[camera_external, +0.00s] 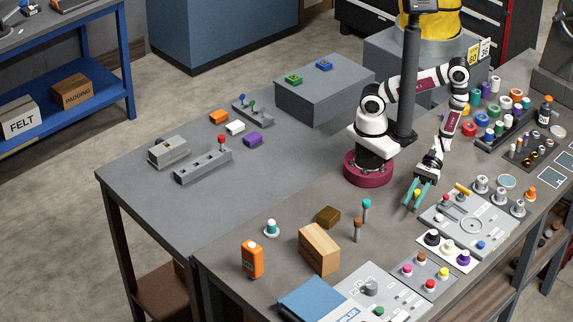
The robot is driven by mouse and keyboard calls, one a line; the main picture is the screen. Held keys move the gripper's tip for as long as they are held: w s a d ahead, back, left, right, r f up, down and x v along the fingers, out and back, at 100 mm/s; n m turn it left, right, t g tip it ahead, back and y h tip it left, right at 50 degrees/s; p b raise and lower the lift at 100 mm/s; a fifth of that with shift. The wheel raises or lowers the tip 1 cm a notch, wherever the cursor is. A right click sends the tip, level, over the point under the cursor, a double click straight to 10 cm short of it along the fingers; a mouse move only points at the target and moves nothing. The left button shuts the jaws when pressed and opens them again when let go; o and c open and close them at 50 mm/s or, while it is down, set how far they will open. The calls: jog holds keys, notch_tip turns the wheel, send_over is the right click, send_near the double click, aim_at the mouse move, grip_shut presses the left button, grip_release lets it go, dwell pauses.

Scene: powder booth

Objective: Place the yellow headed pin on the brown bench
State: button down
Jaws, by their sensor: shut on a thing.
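My gripper (417,197), with teal fingers, is right of my arm's maroon base, low over the grey table. It is shut on a small yellow-topped thing (417,193), which looks like the yellow headed pin; its lower part is hard to make out. A small brown block (328,216) lies on the table to the left of and a little below the gripper in the picture. It is the likeliest brown bench, and its top looks bare. The gripper is well apart from it.
A teal-headed pin (366,205) and a brown-headed pin (357,226) stand between gripper and block. A cardboard box (319,250) is just below the block. A grey panel (468,222) lies right of the gripper.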

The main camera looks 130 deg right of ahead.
notch_tip(320, 180, up, 10)
jog(key=w+d+r+m+g+h, duration=0.2)
jog(key=w+d+r+m+h, duration=0.15)
jog(key=w+m+h, duration=0.55)
jog(key=w+d+r+m+g+h, duration=0.2)
jog(key=w+d+m+h, duration=0.15)
jog(key=w, duration=1.05)
jog(key=w+d+r+n+t+y, duration=0.25)
jog(key=w+d+r, duration=0.25)
jog(key=d+r, duration=0.45)
jog(key=w+d+r+n+t+y, duration=0.15)
jog(key=w+d+r+n, duration=0.3)
jog(key=d+r, duration=0.55)
jog(key=s+d+f+m+g+h, duration=0.2)
jog(key=f+m+g+h, duration=0.25)
jog(key=f, duration=0.25)
jog(key=s+d+f+m+g+h, duration=0.2)
jog(key=f+m+g+h, duration=0.1)
jog(key=f+m, duration=0.35)
jog(key=s+a+f+m+g+y, duration=0.35)
jog(key=s+f+m+g, duration=0.75)
jog(key=m+g, duration=0.5)
jog(key=m+t+y, duration=0.7)
jog(key=m+y, duration=1.5)
send_over(378, 239)
jog(key=shift+n, duration=0.25)
jog(key=shift+d+f, duration=0.1)
jog(key=shift+f, duration=5)
